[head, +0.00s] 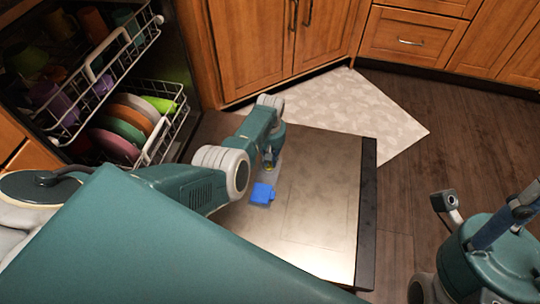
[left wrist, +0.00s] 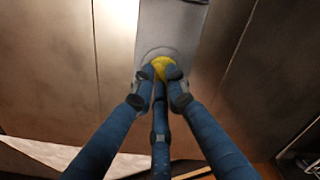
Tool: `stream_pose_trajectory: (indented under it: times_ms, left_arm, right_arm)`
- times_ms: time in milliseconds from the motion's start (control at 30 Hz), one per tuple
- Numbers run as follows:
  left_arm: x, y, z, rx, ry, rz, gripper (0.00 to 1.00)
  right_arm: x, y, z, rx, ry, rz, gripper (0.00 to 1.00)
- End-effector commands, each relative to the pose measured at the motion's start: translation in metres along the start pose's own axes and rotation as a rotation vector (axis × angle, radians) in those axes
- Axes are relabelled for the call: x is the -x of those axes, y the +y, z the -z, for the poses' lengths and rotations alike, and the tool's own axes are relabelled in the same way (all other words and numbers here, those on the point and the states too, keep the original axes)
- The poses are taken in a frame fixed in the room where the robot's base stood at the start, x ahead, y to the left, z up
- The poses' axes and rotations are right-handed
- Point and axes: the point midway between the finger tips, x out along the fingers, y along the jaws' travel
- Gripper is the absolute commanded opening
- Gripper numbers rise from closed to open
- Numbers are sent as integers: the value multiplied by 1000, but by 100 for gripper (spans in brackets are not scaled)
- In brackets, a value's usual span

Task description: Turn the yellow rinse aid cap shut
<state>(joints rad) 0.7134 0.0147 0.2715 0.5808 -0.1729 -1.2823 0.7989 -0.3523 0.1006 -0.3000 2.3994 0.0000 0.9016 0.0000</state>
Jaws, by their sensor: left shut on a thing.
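The yellow rinse aid cap (left wrist: 162,66) sits in a round recess on a grey panel (left wrist: 171,25) in the left wrist view. The fingertips of my left gripper (left wrist: 161,80) are closed around the cap, hiding its near side. In the head view the cap is a tiny yellow spot (head: 268,167) by my left gripper (head: 270,158), above the lowered dishwasher door (head: 315,205). My right gripper (head: 507,219) shows only in part at the right edge, away from the door, and its opening is unclear.
A blue piece (head: 262,194) lies on the door close to my left gripper. Dish racks (head: 160,125) with plates and cups stand pulled out at the left. Wooden cabinets (head: 250,45) line the back. Dark floor (head: 440,130) is open right of the door.

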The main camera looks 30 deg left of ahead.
Motion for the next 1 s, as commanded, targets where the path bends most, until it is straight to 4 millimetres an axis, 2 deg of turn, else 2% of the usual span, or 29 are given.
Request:
stream_pose_trajectory:
  times_ms: [200,600,1000]
  left_arm:
    - [2,-1,-1,-206,-1,3,0]
    - [0,-1,-2,-540,-1,1,0]
    - [0,-2,-2,-707,-1,1,0]
  right_arm:
    - [-12,0,2,0,1,0,40]
    - [-20,0,4,0,0,0,40]
    - [-22,0,4,0,0,0,40]
